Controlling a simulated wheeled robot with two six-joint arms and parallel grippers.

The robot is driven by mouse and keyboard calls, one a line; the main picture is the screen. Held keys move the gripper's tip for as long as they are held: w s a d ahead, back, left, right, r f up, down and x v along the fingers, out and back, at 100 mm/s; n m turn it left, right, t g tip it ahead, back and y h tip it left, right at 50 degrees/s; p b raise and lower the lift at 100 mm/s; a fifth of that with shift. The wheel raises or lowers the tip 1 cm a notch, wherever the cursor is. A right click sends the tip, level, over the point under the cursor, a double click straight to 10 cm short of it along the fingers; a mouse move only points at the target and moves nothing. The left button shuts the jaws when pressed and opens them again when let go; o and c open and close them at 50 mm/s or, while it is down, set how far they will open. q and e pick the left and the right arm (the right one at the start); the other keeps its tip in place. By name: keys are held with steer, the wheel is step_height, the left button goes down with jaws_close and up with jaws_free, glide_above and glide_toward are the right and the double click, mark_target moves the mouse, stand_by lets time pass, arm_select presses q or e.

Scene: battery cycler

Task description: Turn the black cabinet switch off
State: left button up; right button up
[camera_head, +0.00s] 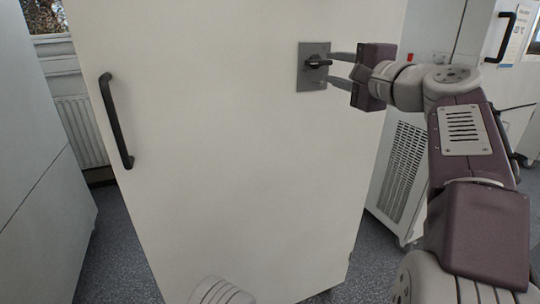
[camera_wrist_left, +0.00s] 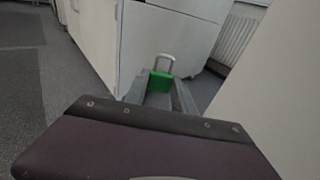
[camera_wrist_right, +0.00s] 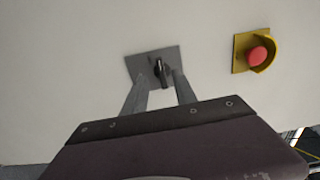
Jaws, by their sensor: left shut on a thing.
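The black cabinet switch (camera_head: 318,62) sits on a square grey plate (camera_head: 311,84) on a white cabinet door. In the head view its handle lies roughly level. The switch also shows in the right wrist view (camera_wrist_right: 161,70). My right gripper (camera_head: 335,70) is open, its two fingers pointing at the switch from the right. In the right wrist view (camera_wrist_right: 160,92) the fingers are apart, with the handle in line between them; I cannot tell whether they touch it. My left gripper (camera_wrist_left: 160,92) is shut on a green padlock (camera_wrist_left: 161,81) with a pale shackle.
The cabinet door (camera_head: 230,170) has a long black handle (camera_head: 116,120) on its left. A red button on a yellow base (camera_wrist_right: 257,54) is right of the switch in the right wrist view. A vented white unit (camera_head: 402,165) stands behind at right. Grey floor is visible at left.

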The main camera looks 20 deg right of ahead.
steer(key=s, duration=0.4)
steer(key=shift+s+d, duration=0.15)
steer(key=shift+s, duration=0.2)
